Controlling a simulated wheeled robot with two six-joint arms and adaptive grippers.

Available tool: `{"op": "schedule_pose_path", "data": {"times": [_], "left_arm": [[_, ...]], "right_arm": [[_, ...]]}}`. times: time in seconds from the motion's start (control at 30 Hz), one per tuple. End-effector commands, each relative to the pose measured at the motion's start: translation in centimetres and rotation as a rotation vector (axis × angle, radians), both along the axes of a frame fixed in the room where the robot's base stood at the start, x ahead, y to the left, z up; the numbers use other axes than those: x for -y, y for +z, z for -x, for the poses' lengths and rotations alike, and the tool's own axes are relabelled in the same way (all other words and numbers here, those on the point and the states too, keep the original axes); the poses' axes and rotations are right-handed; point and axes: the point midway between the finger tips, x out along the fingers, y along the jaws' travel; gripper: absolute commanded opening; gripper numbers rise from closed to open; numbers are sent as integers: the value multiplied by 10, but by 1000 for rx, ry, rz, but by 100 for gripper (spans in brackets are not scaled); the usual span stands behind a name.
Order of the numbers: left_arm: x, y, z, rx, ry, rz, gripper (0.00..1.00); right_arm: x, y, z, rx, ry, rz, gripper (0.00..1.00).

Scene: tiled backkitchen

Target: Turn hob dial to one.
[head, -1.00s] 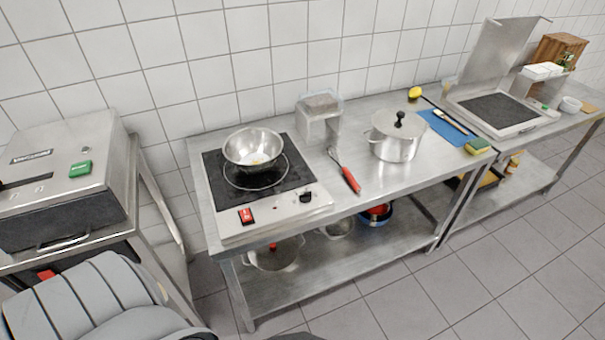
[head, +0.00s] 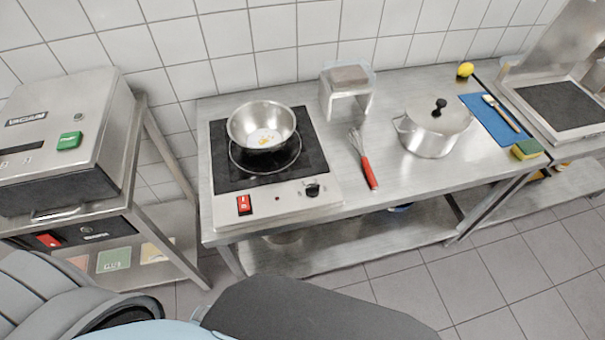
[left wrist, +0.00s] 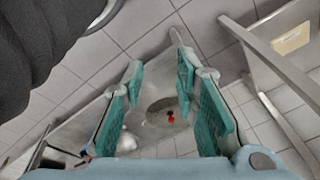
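The hob (head: 222,178) stands at the left end of the steel table, with a black glass top and a steel front panel. Its black dial (head: 312,190) is on the right of that panel; its setting is too small to read. A red switch (head: 244,204) is on the left of the panel. A steel bowl (head: 248,128) with something pale and yellowish inside sits on the hob. My left gripper (left wrist: 158,95) shows in the left wrist view, its teal finger pads wide apart with nothing between them, pointing down above the floor and lower shelf. My right gripper is not in view.
A red-handled whisk (head: 368,172) lies right of the hob, with a lidded pot (head: 432,128) beyond it. A steel stand (head: 346,88) is behind. A vacuum machine (head: 62,150) stands on a separate table at the left.

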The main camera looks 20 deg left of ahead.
Motion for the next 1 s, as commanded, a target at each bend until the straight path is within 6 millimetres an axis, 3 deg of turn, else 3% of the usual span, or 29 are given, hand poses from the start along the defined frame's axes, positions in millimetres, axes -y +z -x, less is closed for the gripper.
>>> {"op": "schedule_pose_path", "data": {"times": [0.03, 0.1, 0.27, 0.33, 0.4, 0.67, 0.8, 0.9, 1.0], "left_arm": [[1, 27, -22, 21, -7, 1, 28], [4, 60, -46, 38, -17, 4, 28], [12, 139, -86, 76, -53, 11, 28], [18, 181, -109, 96, -94, 19, 28], [28, 220, -150, 107, -193, 44, 28], [54, 289, -259, 114, -553, 135, 28], [67, 349, -310, 145, -781, 178, 28], [74, 383, -330, 165, -906, 196, 28], [78, 390, -337, 171, -956, 208, 28]], "right_arm": [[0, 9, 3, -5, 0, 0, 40], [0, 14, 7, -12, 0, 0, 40], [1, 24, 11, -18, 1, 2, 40], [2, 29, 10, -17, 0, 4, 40], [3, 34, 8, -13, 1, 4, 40], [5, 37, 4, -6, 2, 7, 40], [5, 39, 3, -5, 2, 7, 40], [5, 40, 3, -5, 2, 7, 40], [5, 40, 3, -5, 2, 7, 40]]}}
